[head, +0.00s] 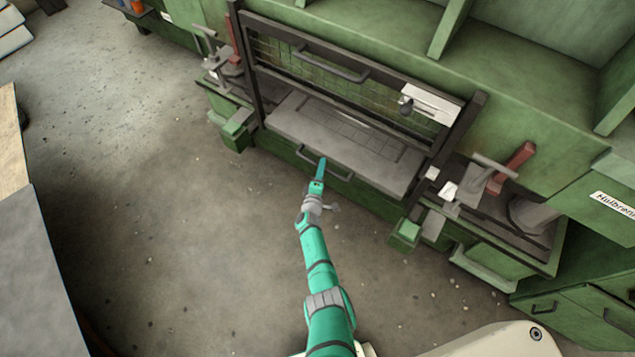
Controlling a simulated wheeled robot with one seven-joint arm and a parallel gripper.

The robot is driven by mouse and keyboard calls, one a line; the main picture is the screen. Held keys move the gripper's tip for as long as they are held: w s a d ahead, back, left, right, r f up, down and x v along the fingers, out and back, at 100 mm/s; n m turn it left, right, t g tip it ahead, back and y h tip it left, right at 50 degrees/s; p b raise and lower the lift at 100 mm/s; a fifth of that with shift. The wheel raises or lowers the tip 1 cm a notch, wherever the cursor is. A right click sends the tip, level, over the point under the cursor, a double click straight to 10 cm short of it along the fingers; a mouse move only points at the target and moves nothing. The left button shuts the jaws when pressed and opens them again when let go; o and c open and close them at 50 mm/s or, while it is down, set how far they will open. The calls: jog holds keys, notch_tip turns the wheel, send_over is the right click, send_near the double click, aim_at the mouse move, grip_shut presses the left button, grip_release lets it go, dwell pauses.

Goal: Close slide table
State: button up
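The slide table (300,121) is a grey flat plate with engraved lines, set in a dark frame on the green machine. It sticks out toward me from under the frame. A dark bar handle (339,174) runs along its front edge. My teal arm reaches up from the bottom, and my gripper (321,165) is at the front edge of the plate, by the middle of the handle. The fingers look like one thin teal strip, so I cannot tell whether they are open or shut, or whether they touch the handle.
An upper frame with its own bar handle (331,65) stands above the plate. Clamps with red parts (516,161) flank the frame. Green blocks (406,236) jut out below. A grey-topped table (32,275) stands at left. The concrete floor (170,190) between is clear.

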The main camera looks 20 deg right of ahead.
jog(key=v, duration=0.9)
jog(key=shift+r, duration=0.1)
dwell(0.4)
